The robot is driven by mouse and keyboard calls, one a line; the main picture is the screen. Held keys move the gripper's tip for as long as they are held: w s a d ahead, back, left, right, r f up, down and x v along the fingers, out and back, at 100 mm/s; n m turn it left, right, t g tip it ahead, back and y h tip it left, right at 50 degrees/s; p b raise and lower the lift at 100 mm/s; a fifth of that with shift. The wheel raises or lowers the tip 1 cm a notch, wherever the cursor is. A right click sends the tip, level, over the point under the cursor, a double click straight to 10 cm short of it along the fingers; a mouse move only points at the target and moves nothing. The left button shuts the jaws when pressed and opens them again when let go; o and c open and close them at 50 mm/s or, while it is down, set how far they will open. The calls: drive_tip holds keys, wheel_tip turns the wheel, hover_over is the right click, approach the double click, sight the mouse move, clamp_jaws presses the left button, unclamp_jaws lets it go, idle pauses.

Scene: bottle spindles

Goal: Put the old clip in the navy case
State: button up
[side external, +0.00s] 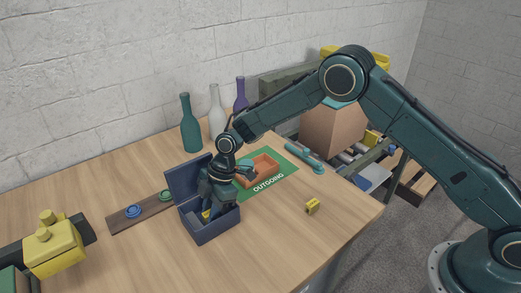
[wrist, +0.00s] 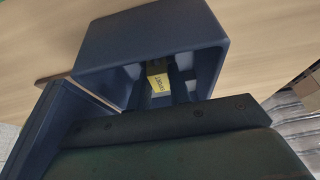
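The navy case (side external: 209,232) stands open on the table, its lid tilted up at the back left; its wall also fills much of the wrist view (wrist: 150,32). My gripper (side external: 208,209) points down into the case. A small yellow clip (wrist: 158,80) with dark lettering, too small to read surely, sits between my fingers inside the case in the wrist view. My gripper appears shut on it. A bit of this clip also shows in the side view (side external: 206,214). Whether it touches the case floor is hidden. Another yellow clip (side external: 312,206) lies on the table to the right.
A green OUTGOING mat (side external: 275,188) with an orange tray (side external: 264,166) lies right of the case. Teal (side external: 190,125), white (side external: 217,112) and purple (side external: 240,95) bottles stand behind. A brown strip (side external: 122,221) with round pieces lies left.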

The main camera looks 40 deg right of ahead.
drive_tip(key=o, duration=0.4)
drive_tip(key=shift+c, duration=0.2)
drive_tip(key=v, duration=1.2)
drive_tip(key=shift+r, duration=0.15)
